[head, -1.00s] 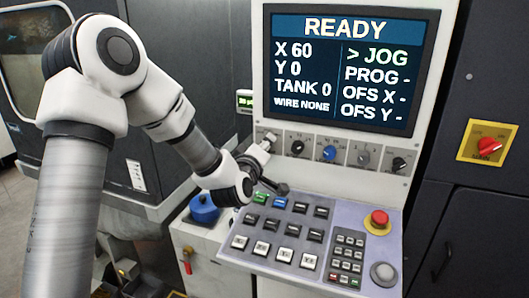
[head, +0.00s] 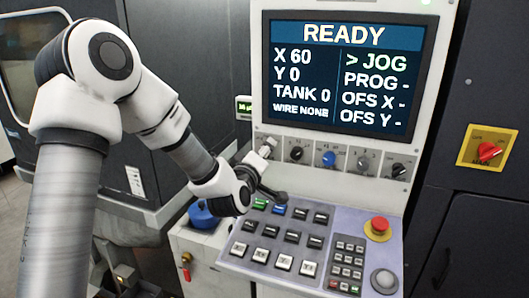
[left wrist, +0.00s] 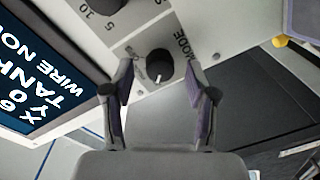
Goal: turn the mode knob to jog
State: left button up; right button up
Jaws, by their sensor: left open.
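The black mode knob (left wrist: 159,65) shows in the left wrist view, on a plate marked MODE, with a white pointer line toward the bottom of that picture. My left gripper (left wrist: 159,70) is open, with one finger to each side of the knob in the picture; I cannot tell whether they touch it. In the head view my left gripper (head: 263,149) is at the left end of the knob row and hides the mode knob. My right gripper is not in view.
Beside it are a black knob (head: 297,154), a blue knob (head: 329,158) and more knobs to the right. Below lies a sloping key panel (head: 340,222) with a red stop button (head: 379,224). A yellow switch plate (head: 470,148) is far right.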

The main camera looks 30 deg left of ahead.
pick_arm(q)
jog(key=v, duration=0.6)
jog(key=shift+s, duration=0.15)
